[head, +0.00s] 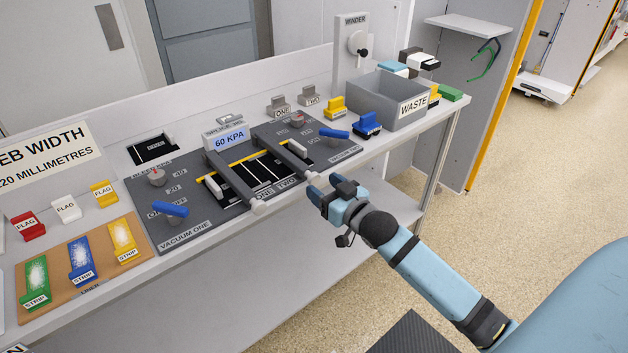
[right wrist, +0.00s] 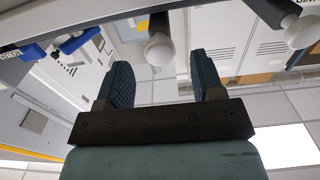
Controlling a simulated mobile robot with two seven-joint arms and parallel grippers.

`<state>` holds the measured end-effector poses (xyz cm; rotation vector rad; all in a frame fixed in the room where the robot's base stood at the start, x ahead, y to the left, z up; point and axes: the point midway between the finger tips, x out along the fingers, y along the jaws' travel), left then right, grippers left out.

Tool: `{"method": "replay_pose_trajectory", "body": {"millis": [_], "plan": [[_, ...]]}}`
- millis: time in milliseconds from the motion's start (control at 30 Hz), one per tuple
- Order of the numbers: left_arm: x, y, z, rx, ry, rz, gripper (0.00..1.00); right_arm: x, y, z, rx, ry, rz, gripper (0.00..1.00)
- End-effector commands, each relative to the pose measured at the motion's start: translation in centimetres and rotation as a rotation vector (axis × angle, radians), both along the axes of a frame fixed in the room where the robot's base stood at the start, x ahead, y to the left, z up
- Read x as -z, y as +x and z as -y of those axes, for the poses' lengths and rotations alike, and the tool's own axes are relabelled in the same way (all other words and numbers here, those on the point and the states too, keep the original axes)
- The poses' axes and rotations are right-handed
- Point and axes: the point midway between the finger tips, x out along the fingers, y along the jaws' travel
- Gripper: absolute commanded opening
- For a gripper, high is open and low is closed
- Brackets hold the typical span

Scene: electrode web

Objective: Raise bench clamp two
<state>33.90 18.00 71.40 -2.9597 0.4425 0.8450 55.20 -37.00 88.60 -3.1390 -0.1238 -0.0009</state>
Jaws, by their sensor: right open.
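Bench clamp two (head: 284,152) is the right one of two dark bars lying over the black web bed on the grey panel. Its pale rounded end knob sticks out past the bench's front edge, and it looks lowered. My right gripper (head: 323,187) is open right at that knob. In the right wrist view the knob (right wrist: 160,50) shows between the two blue fingers, with gaps on both sides. Clamp one (head: 232,180) lies parallel to the left, also down; its knob (right wrist: 303,32) shows at the upper right of the wrist view. My left gripper is out of view.
Blue vacuum handles (head: 170,209) and (head: 334,133) flank the clamps. A grey waste bin (head: 388,98), a blue block (head: 367,124) and a winder (head: 352,45) stand to the right. Flags and strips (head: 81,258) lie at the left. The floor in front is clear.

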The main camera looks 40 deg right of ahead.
Motion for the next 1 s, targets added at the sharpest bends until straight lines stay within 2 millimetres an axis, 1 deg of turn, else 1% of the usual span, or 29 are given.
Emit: {"method": "replay_pose_trajectory", "body": {"millis": [33,100,233,400,633,667,700,867,900,933,1000], "plan": [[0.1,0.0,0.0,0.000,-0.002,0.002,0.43,0.0,1.0,0.0,0.000,-0.001,0.002,0.61],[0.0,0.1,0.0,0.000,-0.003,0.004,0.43,0.0,2.0,-0.2,0.000,-0.001,0.001,0.61],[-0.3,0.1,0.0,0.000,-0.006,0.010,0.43,0.0,3.3,-0.2,0.000,0.000,0.001,0.61],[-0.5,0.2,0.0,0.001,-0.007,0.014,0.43,0.0,4.0,-0.3,0.000,0.000,-0.001,0.61],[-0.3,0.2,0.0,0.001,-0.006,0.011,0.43,0.0,4.1,-0.3,0.000,0.000,-0.001,0.61],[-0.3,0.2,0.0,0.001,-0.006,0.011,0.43,0.0,4.1,-0.3,0.000,0.000,-0.001,0.57],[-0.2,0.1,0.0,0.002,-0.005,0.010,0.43,0.0,4.1,-0.3,0.000,0.000,-0.001,0.48],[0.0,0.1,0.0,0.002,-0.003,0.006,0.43,0.0,4.1,-0.3,0.000,0.000,-0.001,0.11],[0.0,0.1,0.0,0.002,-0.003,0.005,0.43,0.0,4.1,-0.3,0.000,0.000,-0.001,0.02],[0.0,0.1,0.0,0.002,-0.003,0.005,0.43,0.0,4.0,-0.3,0.000,0.000,-0.001,0.00],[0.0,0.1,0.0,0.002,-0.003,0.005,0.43,0.0,4.1,-0.3,0.000,0.000,-0.001,0.00]]}}
